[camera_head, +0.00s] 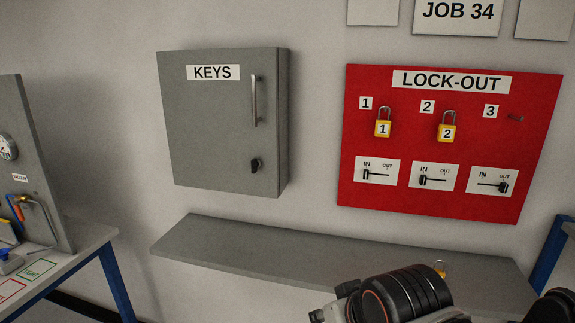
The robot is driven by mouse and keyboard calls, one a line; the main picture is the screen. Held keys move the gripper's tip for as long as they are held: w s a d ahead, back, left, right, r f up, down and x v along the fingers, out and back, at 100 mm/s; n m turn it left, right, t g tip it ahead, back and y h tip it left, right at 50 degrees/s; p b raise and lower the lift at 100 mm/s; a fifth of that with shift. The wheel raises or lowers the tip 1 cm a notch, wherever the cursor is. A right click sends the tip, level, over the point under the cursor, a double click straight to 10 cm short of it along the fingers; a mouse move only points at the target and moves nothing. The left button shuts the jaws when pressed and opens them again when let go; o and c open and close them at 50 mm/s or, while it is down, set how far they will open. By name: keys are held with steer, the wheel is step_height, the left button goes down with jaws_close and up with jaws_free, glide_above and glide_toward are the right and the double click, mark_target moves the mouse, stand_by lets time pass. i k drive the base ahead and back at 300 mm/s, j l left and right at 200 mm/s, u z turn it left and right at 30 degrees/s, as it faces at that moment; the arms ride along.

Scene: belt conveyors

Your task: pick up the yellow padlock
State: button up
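A yellow padlock (383,127) marked 1 hangs on the red lock-out board under label 1. A second yellow padlock (447,131) marked 2 hangs under label 2. A small yellow thing with a metallic loop (440,268), seemingly another padlock, shows on the grey shelf (300,249) just behind my arm, which hides most of it. The hook (515,118) by label 3 holds no padlock. Parts of my arm fill the bottom right, in front of the shelf. I cannot make out my gripper's fingers.
A closed grey key cabinet (215,130) hangs left of the red board (440,210). The shelf's left and middle are bare. A workbench (75,245) with blue legs and an upright panel (35,150) stands at the left. A blue post (552,245) stands at the right edge.

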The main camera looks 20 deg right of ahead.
mark_target(441, 272)
steer(key=z, duration=1.25)
steer(key=j+z, duration=0.25)
steer(key=j, duration=0.2)
steer(key=j+z, duration=0.3)
steer(key=j, duration=0.15)
steer(key=k+j+z, duration=0.25)
steer(key=j, duration=0.15)
steer(key=j+z, duration=0.3)
steer(key=u, duration=0.1)
steer(key=k+j, duration=0.05)
